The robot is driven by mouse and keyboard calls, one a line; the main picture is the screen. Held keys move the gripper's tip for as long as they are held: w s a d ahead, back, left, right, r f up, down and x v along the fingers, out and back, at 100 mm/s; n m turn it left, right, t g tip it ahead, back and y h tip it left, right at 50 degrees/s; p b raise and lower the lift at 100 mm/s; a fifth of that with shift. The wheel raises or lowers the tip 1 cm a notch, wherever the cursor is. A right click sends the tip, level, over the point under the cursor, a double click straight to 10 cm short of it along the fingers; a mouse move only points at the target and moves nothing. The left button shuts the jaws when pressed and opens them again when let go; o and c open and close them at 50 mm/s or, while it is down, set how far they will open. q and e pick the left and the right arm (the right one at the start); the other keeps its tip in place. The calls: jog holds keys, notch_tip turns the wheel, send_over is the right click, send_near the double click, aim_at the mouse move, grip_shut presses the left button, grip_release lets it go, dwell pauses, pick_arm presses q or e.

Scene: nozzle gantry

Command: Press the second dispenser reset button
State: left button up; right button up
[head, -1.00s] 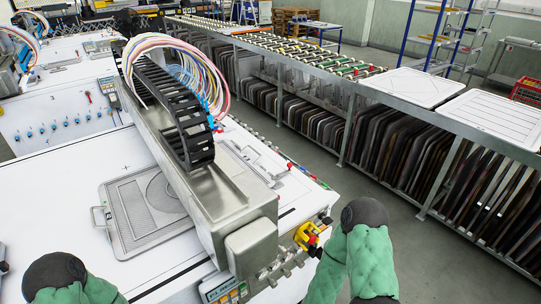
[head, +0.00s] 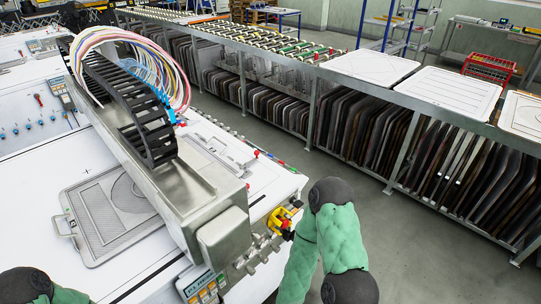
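The nozzle gantry (head: 200,205) is a metal beam across the white machine table, with a black cable chain on top. A small panel (head: 203,290) with coloured buttons sits at its near end, at the bottom edge. I cannot tell which button is the second dispenser reset. A yellow block with a red knob (head: 281,218) is on the machine's right side, above several metal fittings. My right arm, in a green sleeve with black joints, stands just right of the block. My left arm shows only at the bottom left corner. Neither gripper's fingers can be made out.
A framed mesh plate (head: 105,220) with a handle lies on the machine table left of the gantry. A long roller rack (head: 270,45) with white boards (head: 450,92) and stored panels runs along the back and right. Grey floor (head: 420,240) is free between machine and rack.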

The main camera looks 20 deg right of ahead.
grip_shut()
dwell(1.1)
